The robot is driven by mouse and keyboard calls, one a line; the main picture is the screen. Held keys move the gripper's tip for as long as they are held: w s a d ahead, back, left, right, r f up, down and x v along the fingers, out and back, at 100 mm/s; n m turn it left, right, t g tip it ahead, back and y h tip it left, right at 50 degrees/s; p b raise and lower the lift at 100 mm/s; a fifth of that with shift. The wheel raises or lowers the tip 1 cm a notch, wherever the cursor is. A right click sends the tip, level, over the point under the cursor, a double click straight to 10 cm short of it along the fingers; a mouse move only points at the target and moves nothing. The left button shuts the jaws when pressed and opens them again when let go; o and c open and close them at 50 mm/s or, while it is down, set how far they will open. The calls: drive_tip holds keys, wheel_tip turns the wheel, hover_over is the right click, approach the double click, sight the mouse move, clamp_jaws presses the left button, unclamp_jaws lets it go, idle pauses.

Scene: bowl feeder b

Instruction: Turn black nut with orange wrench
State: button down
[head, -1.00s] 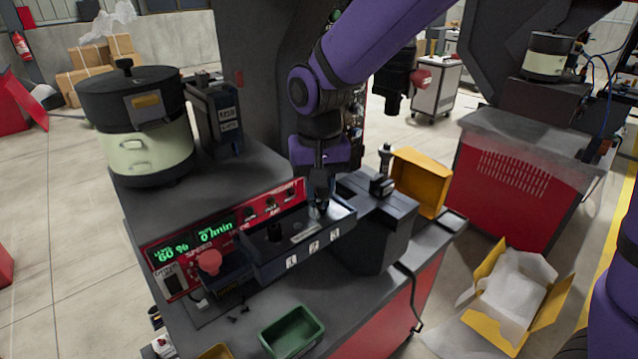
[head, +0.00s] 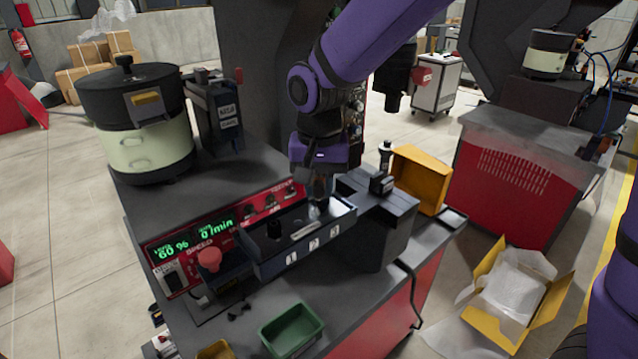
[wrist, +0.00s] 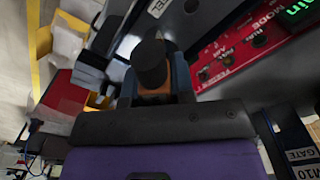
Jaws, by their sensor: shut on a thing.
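My gripper (head: 318,203) points down at the right end of the dark tray (head: 265,262), by the slot marked 3. In the wrist view its fingers (wrist: 155,95) are closed around a black-topped piece with an orange band, which looks like the orange wrench (wrist: 155,97). The black round top (wrist: 150,62) stands out between the fingers. The wrench's lower end is hidden in the tray. A black upright piece (head: 274,228) and a flat silver piece (head: 305,231) are in the tray to the left. I cannot make out the black nut for certain.
A red control panel (head: 195,243) with a red knob (head: 209,259) lies left of the tray. A dark block (head: 375,225) and a yellow bin (head: 420,178) are on the right. A green bin (head: 291,331) sits in front. A pale bowl feeder (head: 145,145) stands at the back left.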

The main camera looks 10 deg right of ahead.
idle(0.4)
drive_tip(key=shift+n, duration=0.6)
drive_tip(key=shift+r, duration=0.1)
drive_tip(key=shift+r, duration=2.4)
